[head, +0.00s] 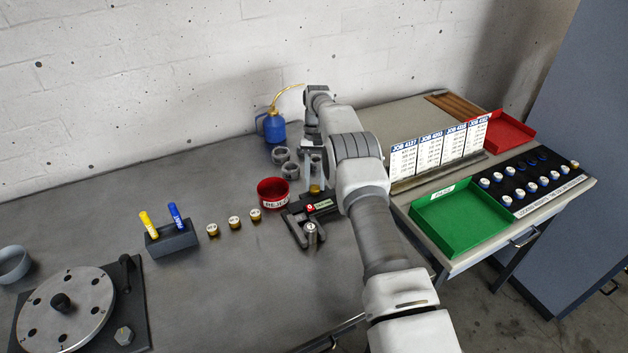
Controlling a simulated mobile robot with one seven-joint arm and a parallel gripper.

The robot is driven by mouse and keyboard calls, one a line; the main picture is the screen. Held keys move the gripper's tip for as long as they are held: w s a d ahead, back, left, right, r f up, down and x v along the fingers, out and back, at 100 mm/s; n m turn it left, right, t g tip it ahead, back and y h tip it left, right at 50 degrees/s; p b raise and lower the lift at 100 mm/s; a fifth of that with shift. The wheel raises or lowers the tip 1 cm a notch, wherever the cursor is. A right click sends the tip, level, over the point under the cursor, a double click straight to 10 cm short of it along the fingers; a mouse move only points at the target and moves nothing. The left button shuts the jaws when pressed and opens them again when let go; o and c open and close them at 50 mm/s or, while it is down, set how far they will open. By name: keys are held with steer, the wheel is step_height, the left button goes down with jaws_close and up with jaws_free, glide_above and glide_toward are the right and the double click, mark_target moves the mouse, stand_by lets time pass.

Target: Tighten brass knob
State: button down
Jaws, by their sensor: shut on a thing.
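The brass knob (315,190) shows as a small gold patch at the back of a dark bench device (297,233) with a green display and a red button. My gripper (315,181) points down over the device, its fingers shut on the brass knob. The knob is small in the head view and partly hidden by the fingers, so I cannot tell how far it is turned. A short metal post (311,234) stands at the front of the device.
A red bin (272,193) stands close left of the device, with grey rings (281,155) and a blue oil can (274,127) behind. Several brass pieces (234,223), a marker holder (172,243) and a rotor disc (66,310) lie left. A green tray (460,218) is right.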

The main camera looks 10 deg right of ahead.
steer(key=m, duration=0.1)
steer(key=m+y, duration=0.1)
steer(key=m, duration=0.1)
steer(key=m+t, duration=0.1)
steer(key=m, duration=0.1)
steer(key=shift+s+d+y, duration=0.1)
steer(key=shift+d+y, duration=0.15)
steer(key=shift+y, duration=0.05)
stand_by(0.4)
steer(key=c, duration=0.5)
jaws_free()
steer(key=p+v, duration=0.1)
steer(key=v, duration=0.6)
steer(key=shift+d+r, duration=0.1)
steer(key=shift+r, duration=0.1)
